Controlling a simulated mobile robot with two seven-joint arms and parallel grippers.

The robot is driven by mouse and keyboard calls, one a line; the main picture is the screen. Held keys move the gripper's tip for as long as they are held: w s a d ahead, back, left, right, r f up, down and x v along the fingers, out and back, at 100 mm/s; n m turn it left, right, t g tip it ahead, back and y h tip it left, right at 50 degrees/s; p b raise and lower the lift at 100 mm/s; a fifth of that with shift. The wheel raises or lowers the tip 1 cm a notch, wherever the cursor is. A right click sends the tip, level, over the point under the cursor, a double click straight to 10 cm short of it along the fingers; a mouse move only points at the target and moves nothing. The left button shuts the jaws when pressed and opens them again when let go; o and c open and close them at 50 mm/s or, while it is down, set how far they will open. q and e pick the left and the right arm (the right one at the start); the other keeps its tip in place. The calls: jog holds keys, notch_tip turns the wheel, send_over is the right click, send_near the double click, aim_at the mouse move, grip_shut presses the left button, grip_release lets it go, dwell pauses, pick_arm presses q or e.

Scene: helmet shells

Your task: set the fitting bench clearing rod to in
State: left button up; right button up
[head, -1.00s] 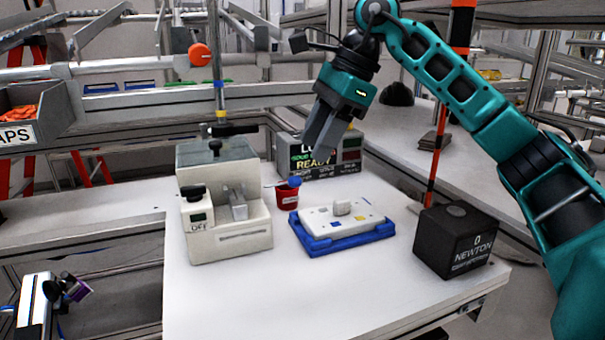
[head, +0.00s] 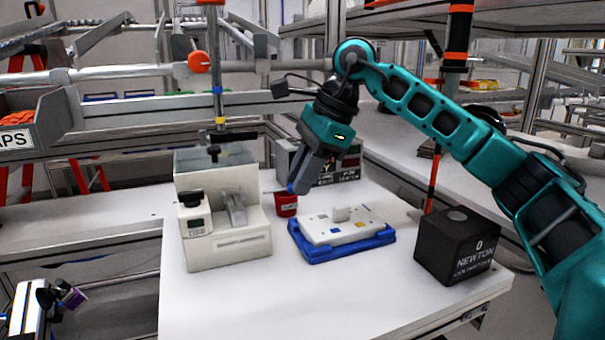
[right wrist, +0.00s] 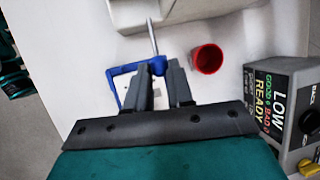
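The clearing rod shows in the right wrist view as a thin metal rod (right wrist: 153,37) with a blue knob (right wrist: 158,66) at its end. It sticks out from the side of the cream machine (head: 229,246). In the head view only a bit of the blue knob (head: 291,188) shows beside my fingers. My right gripper (head: 301,188) is low over the bench beside the red cup. In the right wrist view its fingers (right wrist: 162,72) are apart, with the knob at the gap between their tips. I cannot tell whether they touch it. My left gripper is not in view.
A red cup (head: 286,206) stands close behind the knob. A blue tray (head: 357,249) with a white plate lies to the right, and a black box (head: 457,262) beyond it. A display box (right wrist: 283,105) stands at the back. The bench front is clear.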

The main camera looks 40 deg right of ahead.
grip_shut()
pick_arm(q)
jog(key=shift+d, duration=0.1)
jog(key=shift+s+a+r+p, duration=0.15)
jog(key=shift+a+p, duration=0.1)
jog(key=shift+p, duration=0.3)
pick_arm(e)
jog(key=a, duration=0.3)
jog(key=shift+w+a, duration=0.1)
jog(key=shift+w, duration=0.25)
jog(key=shift+o, duration=2)
grip_release()
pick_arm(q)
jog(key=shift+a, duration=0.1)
pick_arm(e)
jog(key=shift+o, duration=0.3)
